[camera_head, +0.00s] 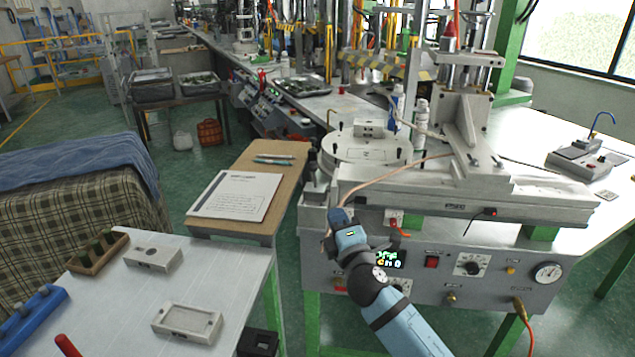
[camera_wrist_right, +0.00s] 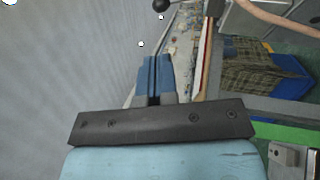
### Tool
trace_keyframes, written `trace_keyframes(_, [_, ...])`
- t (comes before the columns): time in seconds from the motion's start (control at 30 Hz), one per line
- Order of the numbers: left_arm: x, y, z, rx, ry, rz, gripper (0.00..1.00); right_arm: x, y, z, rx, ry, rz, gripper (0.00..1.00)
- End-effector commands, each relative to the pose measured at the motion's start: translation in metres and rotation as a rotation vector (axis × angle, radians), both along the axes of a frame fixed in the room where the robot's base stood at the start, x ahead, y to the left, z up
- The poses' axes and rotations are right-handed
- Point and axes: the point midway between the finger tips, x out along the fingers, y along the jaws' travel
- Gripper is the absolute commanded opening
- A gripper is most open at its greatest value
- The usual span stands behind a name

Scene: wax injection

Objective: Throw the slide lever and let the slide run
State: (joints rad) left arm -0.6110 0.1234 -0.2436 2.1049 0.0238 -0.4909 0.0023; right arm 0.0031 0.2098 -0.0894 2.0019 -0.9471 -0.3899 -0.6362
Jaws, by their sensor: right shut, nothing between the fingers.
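My right gripper (camera_head: 340,216) is at the front left corner of the wax injection machine (camera_head: 450,285), close to the machine's upper edge. Its blue fingers (camera_wrist_right: 153,75) are shut together with nothing between them. In the right wrist view, a black ball knob on a thin rod (camera_wrist_right: 161,5) stands beyond the fingertips, apart from them; it looks like the slide lever. In the head view I cannot make out this knob; the gripper may hide it. The slide's long pale metal bed (camera_head: 450,195) lies across the machine top. My left gripper is not in view.
A round plate (camera_head: 365,145) with a metal block on it stands behind the gripper. An orange hose (camera_head: 400,172) runs above the gripper. A brown side table (camera_head: 262,158) with papers and a white table (camera_head: 120,290) stand to the left.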

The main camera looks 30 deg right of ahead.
Motion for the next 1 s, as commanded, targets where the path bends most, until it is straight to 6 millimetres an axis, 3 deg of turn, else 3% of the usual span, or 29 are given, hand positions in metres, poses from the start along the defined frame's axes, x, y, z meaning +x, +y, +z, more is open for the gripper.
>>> trace_keyframes(0.23, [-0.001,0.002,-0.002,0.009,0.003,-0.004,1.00,0.002,0.000,0.000,0.003,0.001,0.002,0.00])
trace_keyframes(0.37, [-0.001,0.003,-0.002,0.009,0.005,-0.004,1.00,0.014,-0.003,0.004,0.003,0.001,0.002,0.00])
trace_keyframes(0.8, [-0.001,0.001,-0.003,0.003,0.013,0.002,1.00,0.099,-0.019,0.024,0.004,0.001,0.001,0.00])
trace_keyframes(1.0, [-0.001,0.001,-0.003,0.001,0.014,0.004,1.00,0.125,-0.024,0.029,0.004,0.002,0.002,0.00])
